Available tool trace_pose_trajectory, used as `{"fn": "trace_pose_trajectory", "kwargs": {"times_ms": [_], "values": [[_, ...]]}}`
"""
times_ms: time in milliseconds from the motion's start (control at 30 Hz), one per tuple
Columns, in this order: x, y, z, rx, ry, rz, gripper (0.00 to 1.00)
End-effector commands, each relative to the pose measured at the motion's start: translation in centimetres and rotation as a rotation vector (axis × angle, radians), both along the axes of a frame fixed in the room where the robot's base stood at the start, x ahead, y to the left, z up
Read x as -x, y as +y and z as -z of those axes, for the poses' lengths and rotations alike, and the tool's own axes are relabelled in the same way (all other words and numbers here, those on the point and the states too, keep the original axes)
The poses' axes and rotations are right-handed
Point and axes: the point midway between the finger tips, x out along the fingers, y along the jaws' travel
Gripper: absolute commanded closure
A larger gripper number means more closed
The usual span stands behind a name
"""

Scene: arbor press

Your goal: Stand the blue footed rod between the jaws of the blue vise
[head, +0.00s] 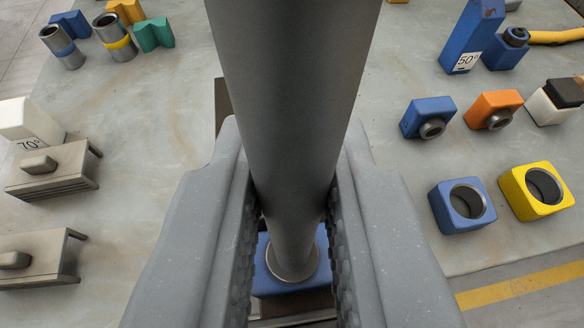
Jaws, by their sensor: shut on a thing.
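My gripper (293,235) is shut on a thick dark grey rod (292,90), with one ridged finger on each side of it. The rod runs from the top edge down between the fingers. Its lower end has a pale collar on a blue block (275,283), which looks like its blue foot. The fingers hide the block's sides. I cannot tell whether the foot rests on anything. I cannot make out the blue vise; brownish strips (292,321) show just below the foot, mostly hidden.
Grey blocks with knobs (55,168) stand at left, near a white 70° block (28,120). Short tubes (115,40) stand at upper left. At right are blue (420,112), orange (490,103) and yellow (545,208) socket blocks, and a tall blue 50° block (470,40).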

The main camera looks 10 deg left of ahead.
Motion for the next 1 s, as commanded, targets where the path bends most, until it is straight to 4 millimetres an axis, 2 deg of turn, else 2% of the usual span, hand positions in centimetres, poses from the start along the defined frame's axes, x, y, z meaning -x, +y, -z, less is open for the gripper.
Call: {"fn": "trace_pose_trajectory", "kwargs": {"times_ms": [867,900,967,1000], "values": [[0.0,-0.08,0.55,-0.001,0.0,0.001,1.0],[0.0,-0.07,0.58,-0.001,0.0,0.001,0.77],[0.0,-0.07,0.58,-0.001,0.0,0.001,0.6],[0.0,-0.07,0.58,-0.001,0.0,0.001,0.6]]}}
